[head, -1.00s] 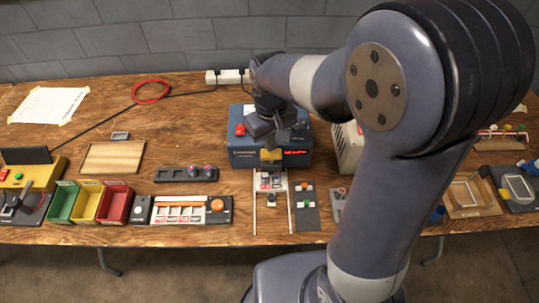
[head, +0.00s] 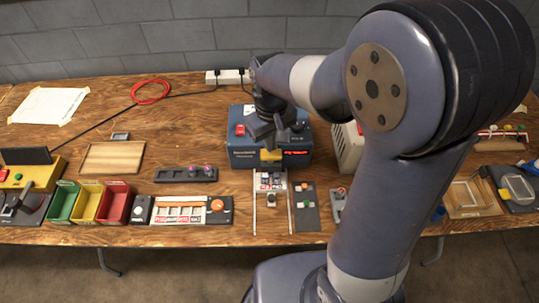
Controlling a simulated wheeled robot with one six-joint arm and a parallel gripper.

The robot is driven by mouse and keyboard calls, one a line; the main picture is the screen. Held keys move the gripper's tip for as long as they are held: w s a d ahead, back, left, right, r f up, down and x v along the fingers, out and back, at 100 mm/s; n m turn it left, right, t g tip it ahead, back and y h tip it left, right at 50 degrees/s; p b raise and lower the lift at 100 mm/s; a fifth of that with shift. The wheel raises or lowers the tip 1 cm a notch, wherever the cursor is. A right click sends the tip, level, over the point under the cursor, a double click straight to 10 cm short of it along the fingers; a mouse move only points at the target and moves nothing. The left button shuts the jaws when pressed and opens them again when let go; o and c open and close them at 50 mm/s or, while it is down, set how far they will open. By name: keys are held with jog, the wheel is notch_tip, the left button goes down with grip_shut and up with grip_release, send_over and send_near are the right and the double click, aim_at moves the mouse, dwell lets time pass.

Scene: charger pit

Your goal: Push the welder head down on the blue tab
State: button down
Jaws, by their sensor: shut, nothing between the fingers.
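The welder (head: 241,151) is a dark blue box with a red button (head: 240,130) at its top left and a lit red display (head: 296,153) on its front. My gripper (head: 281,140) is shut and empty over the front of the welder, pointing down. A yellow piece (head: 270,155) shows at the welder's front, right below my gripper; I cannot tell whether they touch. A tray with small parts (head: 270,181) lies between two rails in front of the welder. I cannot make out a blue tab; my gripper and the yellow piece cover part of that spot.
Green (head: 62,201), yellow (head: 88,203) and red (head: 116,204) bins stand at the left front. A dark panel with a green button (head: 306,203) lies right of the rails. A pale box (head: 347,146) stands right of the welder, partly behind my arm. A power strip (head: 228,76) sits behind.

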jog(key=shift+f, duration=0.1)
dwell(0.5)
jog(key=shift+f+b, duration=1.05)
jog(key=shift+f, duration=0.5)
jog(key=shift+r+p, duration=2.65)
jog(key=shift+r, duration=0.5)
jog(key=shift+f, duration=0.1)
